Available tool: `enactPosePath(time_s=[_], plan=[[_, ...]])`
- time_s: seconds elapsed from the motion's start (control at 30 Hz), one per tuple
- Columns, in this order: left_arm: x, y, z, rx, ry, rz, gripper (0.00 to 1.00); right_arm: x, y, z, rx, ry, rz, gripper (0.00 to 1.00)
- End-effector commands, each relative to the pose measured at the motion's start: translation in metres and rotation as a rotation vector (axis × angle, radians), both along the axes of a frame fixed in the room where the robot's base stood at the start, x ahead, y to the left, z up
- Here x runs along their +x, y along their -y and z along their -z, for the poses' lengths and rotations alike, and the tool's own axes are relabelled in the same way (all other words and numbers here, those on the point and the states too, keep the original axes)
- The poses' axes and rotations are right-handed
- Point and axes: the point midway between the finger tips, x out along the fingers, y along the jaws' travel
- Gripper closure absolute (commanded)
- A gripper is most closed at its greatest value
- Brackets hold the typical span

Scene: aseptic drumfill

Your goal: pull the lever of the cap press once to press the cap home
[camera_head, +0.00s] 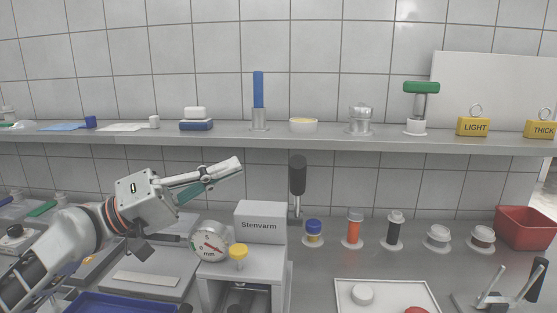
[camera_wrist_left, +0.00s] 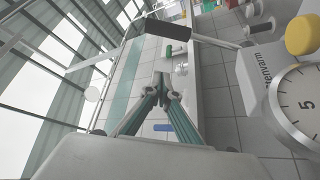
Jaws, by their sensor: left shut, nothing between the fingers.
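The press is a grey block labelled "Stenvarm" (camera_head: 261,224) on a light stand, with a round dial gauge (camera_head: 210,241) on its left and a yellow knob (camera_head: 238,251) in front. A lever with a black grip (camera_head: 298,175) stands upright at its right side. The black grip also shows in the left wrist view (camera_wrist_left: 168,29), above the fingertips. My left gripper (camera_head: 238,163) is shut and empty, left of the grip and apart from it. Its closed fingers also show in the left wrist view (camera_wrist_left: 164,85). What lies under the press is mostly hidden. My right gripper is not in view.
A shelf (camera_head: 330,139) with several items runs along the back wall above the press. Several small jars, including a blue-capped one (camera_head: 314,227), stand to the right. A white tray (camera_head: 345,287) lies in front of them, and a red bin (camera_head: 526,229) stands far right.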

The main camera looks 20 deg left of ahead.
Motion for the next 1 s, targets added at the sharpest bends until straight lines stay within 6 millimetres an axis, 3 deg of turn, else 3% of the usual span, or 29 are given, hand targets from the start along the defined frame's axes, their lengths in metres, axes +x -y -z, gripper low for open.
enactPosePath(time_s=[0.47, 0.8, 1.0], plan=[[0.005, 0.008, -0.007, -0.002, 0.004, 0.001, 1.0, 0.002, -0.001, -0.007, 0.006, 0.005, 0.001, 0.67], [0.036, 0.049, -0.028, -0.005, 0.008, 0.001, 1.0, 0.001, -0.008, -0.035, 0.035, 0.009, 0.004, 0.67], [0.055, 0.074, -0.033, -0.002, 0.003, 0.001, 1.0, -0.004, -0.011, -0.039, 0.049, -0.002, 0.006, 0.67]])
